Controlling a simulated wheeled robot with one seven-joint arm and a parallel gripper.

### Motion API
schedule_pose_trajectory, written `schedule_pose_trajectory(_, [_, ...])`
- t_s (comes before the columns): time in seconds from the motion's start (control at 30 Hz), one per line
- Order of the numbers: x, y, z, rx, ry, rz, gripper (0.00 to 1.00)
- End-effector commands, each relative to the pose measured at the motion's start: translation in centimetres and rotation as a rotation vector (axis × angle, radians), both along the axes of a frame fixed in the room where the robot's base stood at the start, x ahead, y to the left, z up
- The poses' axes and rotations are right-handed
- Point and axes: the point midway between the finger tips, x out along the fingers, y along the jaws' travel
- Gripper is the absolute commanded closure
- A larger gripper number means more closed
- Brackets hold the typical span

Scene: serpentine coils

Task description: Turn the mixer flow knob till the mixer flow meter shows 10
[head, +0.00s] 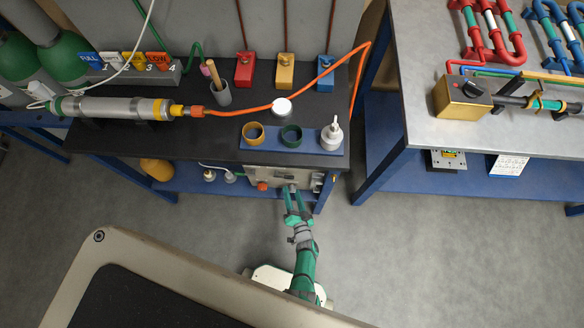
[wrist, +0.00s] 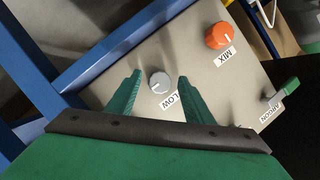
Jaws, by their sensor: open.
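A beige panel (wrist: 190,60) fills much of the wrist view, and its front (head: 262,175) shows under the dark bench in the head view. A grey round knob (wrist: 160,83) with a light pointer mark sits on it, beside a label reading "LOW", its start perhaps covered. An orange knob (wrist: 219,36) labelled "MIX" is to the upper right; it also shows in the head view (head: 262,186). My gripper (wrist: 160,77) is open, its green fingers either side of the grey knob; contact cannot be told. In the head view my gripper (head: 291,188) reaches the panel. No readable flow meter shows.
A green-handled valve (wrist: 286,90) labelled "ARGON" is at the panel's right. The dark bench top (head: 200,145) overhangs the panel. A blue bench leg (head: 326,190) stands close to my gripper's right. The grey floor (head: 400,240) is clear to the right.

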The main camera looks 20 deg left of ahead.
Motion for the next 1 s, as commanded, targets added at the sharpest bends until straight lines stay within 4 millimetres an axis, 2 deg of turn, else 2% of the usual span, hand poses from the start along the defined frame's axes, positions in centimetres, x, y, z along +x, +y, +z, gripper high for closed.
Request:
schedule_pose_trajectory(0.23, [-1.0,-0.8,0.2,-0.004,-0.002,0.0,0.53])
schedule_pose_trajectory(0.73, [-7.2,-4.8,2.0,-0.002,0.001,0.001,0.53])
schedule_pose_trajectory(1.0, [-8.7,-5.8,2.6,0.001,-0.001,0.0,0.53])
